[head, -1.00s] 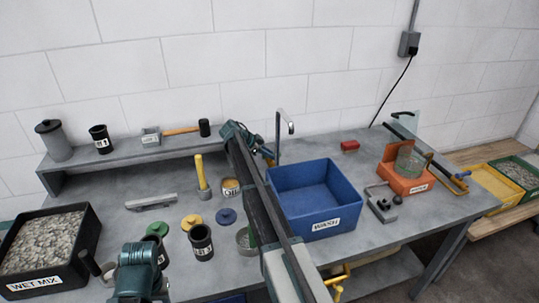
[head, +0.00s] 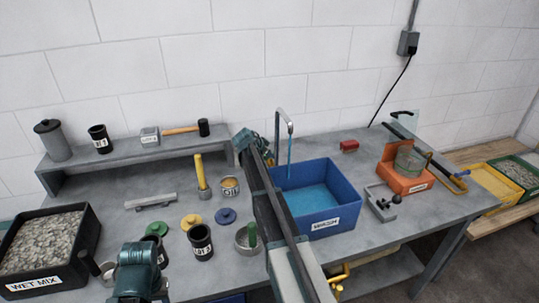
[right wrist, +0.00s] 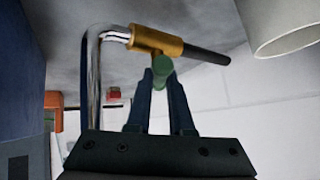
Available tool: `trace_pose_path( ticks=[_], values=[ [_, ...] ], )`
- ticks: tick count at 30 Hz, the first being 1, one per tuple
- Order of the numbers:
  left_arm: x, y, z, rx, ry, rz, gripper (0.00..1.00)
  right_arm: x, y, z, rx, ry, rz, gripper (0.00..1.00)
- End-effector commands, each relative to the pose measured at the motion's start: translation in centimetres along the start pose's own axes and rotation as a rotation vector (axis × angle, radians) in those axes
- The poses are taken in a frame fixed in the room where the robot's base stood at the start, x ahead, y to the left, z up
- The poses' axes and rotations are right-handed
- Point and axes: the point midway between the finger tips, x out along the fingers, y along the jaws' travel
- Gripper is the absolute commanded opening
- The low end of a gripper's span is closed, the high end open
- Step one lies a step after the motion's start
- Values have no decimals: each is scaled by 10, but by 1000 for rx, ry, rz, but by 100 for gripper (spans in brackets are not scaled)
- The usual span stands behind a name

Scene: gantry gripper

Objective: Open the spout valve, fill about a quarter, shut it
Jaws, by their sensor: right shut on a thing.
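The metal spout (head: 284,112) stands behind the blue WASH tub (head: 336,212). A thin stream of water (head: 290,152) runs from the spout into the tub. Blue water (head: 312,200) covers the tub's floor; its depth is hard to judge. My right gripper (head: 262,149) is beside the spout's base, left of the tub. In the right wrist view its fingers (right wrist: 161,78) are shut on a green valve handle (right wrist: 161,70) below a brass valve body (right wrist: 157,42). My left gripper (head: 138,285) is low at the left, its fingers not clear.
An orange bin (head: 405,178) and a grey clamp (head: 381,203) are right of the tub. Cups, lids and a WET MIX tray (head: 45,240) occupy the left side. A shelf (head: 130,155) stands behind. My right arm crosses the bench left of the tub.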

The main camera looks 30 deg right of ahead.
Motion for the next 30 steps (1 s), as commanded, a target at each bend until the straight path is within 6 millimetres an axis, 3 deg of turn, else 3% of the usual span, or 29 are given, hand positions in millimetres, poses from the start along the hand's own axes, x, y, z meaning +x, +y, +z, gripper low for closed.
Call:
trace_pose_path(
  ticks=[13,14,18,30],
  values=[
    [0,0,0,0,0,0,53,0,0,0,-8,-4,-9,0],
    [0,0,0,0,0,0,53,0,0,0,-8,-4,-9,22],
    [0,0,0,0,0,0,53,0,0,0,-8,-4,-8,47],
    [-6,-1,0,0,0,0,53,-8,0,-1,-9,-3,-8,50]
  ],
)
